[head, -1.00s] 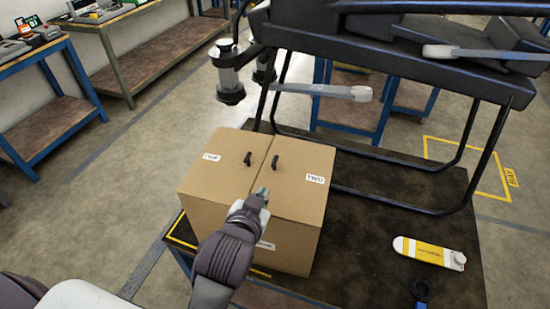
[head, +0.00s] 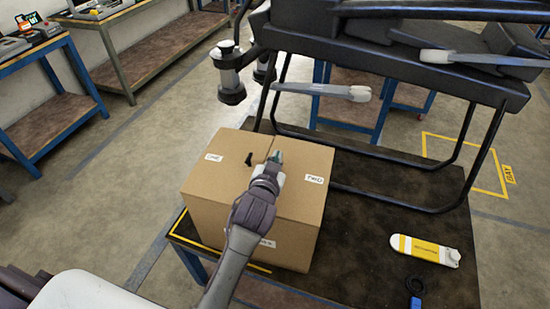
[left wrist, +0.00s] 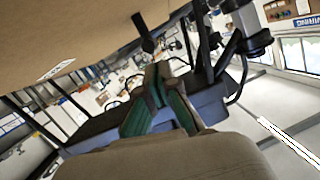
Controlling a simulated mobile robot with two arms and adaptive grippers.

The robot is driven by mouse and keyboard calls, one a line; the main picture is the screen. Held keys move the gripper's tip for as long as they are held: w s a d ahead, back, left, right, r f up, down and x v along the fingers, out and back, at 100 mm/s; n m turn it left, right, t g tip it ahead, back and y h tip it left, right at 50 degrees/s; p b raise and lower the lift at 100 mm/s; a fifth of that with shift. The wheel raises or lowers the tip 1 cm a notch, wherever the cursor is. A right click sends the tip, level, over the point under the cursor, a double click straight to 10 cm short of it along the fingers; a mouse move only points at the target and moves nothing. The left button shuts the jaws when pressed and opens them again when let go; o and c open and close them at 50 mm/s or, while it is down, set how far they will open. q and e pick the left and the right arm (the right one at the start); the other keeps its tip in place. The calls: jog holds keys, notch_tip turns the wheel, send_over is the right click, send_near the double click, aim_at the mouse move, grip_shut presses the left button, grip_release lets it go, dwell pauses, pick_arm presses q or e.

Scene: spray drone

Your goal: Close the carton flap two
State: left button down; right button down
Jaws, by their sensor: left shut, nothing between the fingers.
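The cardboard carton (head: 212,218) stands on the dark-topped table. Its top flap marked ONE (head: 217,172) and flap marked TWO (head: 305,162) both look flat, with a seam between them. Flap ONE's black handle (head: 249,159) shows; flap two's handle is hidden behind my left gripper in the head view. My left gripper (head: 275,157) is shut and empty, over flap two near the seam. In the left wrist view its green-padded fingers (left wrist: 158,100) are together, with cardboard (left wrist: 70,30) and a black handle (left wrist: 143,40) beyond. Contact cannot be told. My right gripper is out of view.
The drone's black frame (head: 470,165) stands behind and right of the carton, with grey parts above.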

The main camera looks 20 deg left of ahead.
pick_arm(q)
jog(key=shift+s+a+f, duration=0.1)
jog(key=shift+a+f, duration=0.05)
jog(key=shift+f, duration=0.25)
jog(key=shift+f, duration=0.1)
jog(key=shift+f, duration=0.1)
